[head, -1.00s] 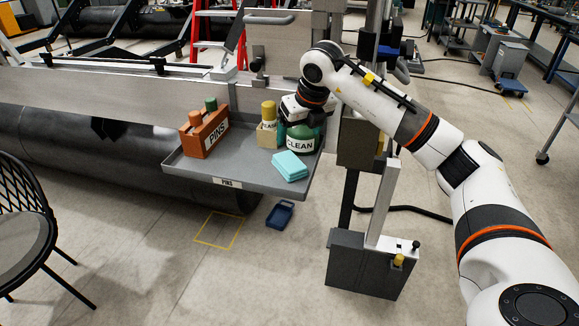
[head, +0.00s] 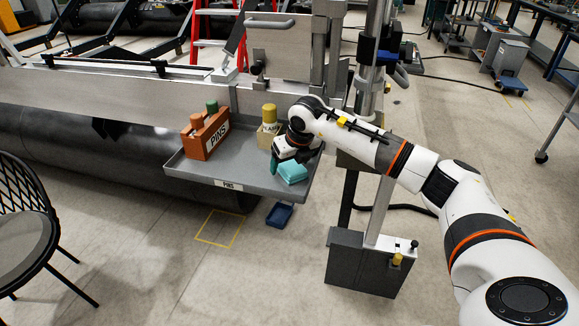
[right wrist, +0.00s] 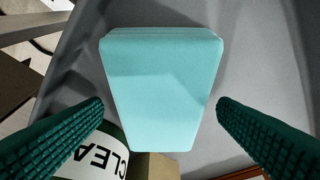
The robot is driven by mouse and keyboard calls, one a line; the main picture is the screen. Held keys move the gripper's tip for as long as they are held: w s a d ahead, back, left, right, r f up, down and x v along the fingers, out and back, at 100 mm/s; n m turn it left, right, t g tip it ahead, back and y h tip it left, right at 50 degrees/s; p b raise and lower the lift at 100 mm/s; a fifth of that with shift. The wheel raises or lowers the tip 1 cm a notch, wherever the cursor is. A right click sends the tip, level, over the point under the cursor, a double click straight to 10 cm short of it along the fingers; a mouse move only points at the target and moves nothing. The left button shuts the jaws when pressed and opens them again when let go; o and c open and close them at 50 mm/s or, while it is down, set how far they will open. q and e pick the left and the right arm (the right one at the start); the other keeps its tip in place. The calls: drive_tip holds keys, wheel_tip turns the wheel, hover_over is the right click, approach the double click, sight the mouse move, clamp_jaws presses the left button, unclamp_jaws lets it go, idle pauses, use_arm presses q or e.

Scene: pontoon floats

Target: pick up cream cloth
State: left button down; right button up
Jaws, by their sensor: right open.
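No cream cloth shows in either view. A turquoise folded stack, perhaps cloth (head: 293,173), lies on the grey tray (head: 205,172) near its front right corner. In the right wrist view the turquoise stack (right wrist: 160,90) fills the middle. My right gripper (head: 282,166) is over the tray at the stack, partly covering it in the head view. In the right wrist view my right gripper (right wrist: 160,108) is open, with one green ribbed finger on each side of the stack and gaps between. My left gripper is not in view.
A green container with a "CLEAN" label (right wrist: 95,160) stands close by the left finger; my arm hides it in the head view. A grey post (head: 373,220) stands right.

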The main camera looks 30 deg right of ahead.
drive_tip(key=shift+f, duration=0.2)
idle(0.5)
drive_tip(key=c, duration=1.1)
